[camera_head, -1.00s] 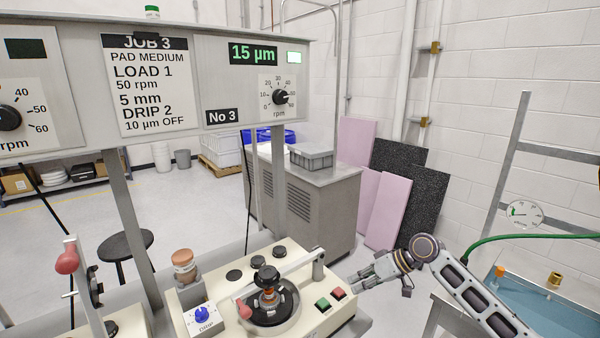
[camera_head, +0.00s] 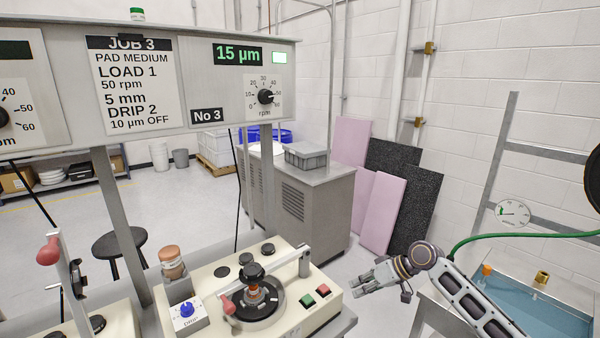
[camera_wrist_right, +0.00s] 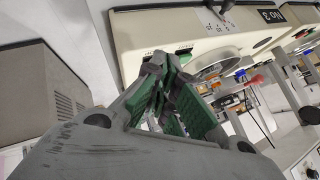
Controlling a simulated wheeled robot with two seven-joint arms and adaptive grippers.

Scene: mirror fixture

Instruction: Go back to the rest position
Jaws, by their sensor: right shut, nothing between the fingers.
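My right gripper (camera_head: 364,284) is in the head view, right of the polishing machine (camera_head: 205,318) and apart from it. Its arm comes in from the lower right. In the right wrist view the right gripper (camera_wrist_right: 156,62) has its fingertips together with nothing held. The machine's cream top (camera_wrist_right: 135,30) shows beyond the fingers. The machine carries a round plate (camera_head: 268,314) with a dark-knobbed holder (camera_head: 253,272), a swing arm with a red knob, and green and red buttons. My left gripper is not in view.
A grey cabinet (camera_head: 318,215) with a grey bin (camera_head: 306,156) stands behind the machine. Pink and black panels (camera_head: 383,212) lean on the wall. A blue basin (camera_head: 545,312) and a green hose (camera_head: 490,239) are at the right. A stool (camera_head: 121,243) stands at the left.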

